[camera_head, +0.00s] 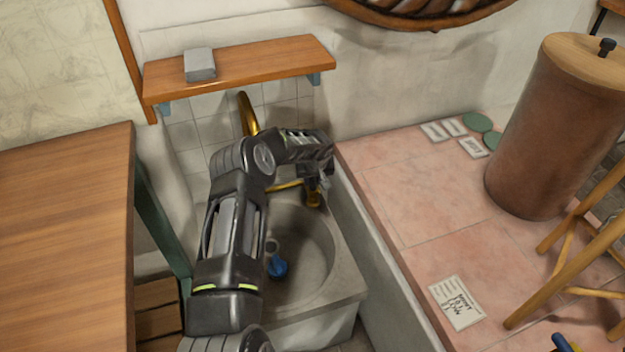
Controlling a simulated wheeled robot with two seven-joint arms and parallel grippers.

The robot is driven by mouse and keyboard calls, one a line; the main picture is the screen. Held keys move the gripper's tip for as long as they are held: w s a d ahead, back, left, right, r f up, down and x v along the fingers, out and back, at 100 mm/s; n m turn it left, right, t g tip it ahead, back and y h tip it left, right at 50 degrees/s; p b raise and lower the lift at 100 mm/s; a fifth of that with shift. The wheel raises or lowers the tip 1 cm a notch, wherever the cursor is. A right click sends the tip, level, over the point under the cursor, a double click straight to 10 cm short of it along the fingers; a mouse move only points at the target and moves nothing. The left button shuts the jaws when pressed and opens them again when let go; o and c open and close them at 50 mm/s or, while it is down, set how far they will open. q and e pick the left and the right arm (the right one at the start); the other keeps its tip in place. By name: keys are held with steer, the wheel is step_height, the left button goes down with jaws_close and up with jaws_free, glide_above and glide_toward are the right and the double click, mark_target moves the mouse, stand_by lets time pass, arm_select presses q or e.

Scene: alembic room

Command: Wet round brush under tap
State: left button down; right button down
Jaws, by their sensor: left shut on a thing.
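My left arm reaches over a grey stone sink (345,277) in the corner. My left gripper (318,182) is over the far right of the basin. It is shut on a small brass-coloured thing (313,197); I cannot tell if this is the round brush or a tap part. The brass tap (246,112) rises at the tiled wall, its lower part hidden behind my arm. A thin brass bar (288,185) shows below my wrist. A small blue object (278,267) shows in the basin, partly hidden by my arm; I cannot tell what it is. My right gripper is not in view.
A wooden shelf (265,66) with a grey block (200,64) hangs above the sink. A wooden table (65,240) stands left. A pink tiled ledge (400,195) lies right, with cards, a brown cylinder (550,125) with a wooden lid, and a wooden stand (565,258).

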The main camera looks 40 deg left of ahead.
arm_select(q)
steer(key=shift+s+a+f, duration=0.1)
steer(key=shift+s+a, duration=0.1)
stand_by(0.6)
